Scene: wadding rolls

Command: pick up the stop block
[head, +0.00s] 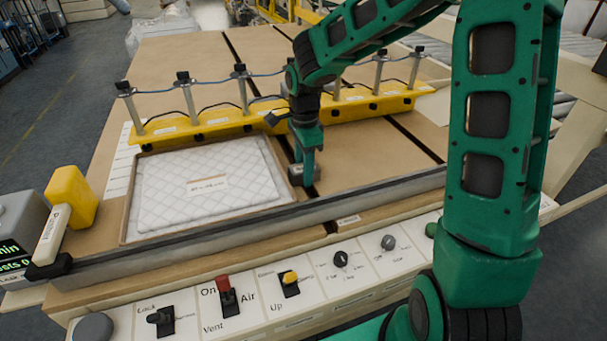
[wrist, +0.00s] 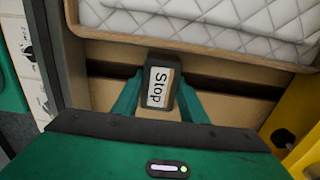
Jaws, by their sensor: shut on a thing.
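The stop block (wrist: 158,87) is a small dark block with a white label reading "Stop" in the wrist view. My gripper (wrist: 158,98) has one green finger on each side of it and is shut on it. In the head view my gripper (head: 308,177) points down just right of the framed quilted pad, with the grey block (head: 297,174) at its fingertips, near the dark slot in the table. Whether the block touches the table I cannot tell.
A white quilted pad (head: 175,190) lies in a brown frame (head: 127,222) left of my gripper. A yellow bar (head: 210,129) with several upright rods crosses behind. A metal rail (head: 200,239) and a control panel (head: 260,296) run along the front. The tabletop right of my gripper (head: 375,157) is clear.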

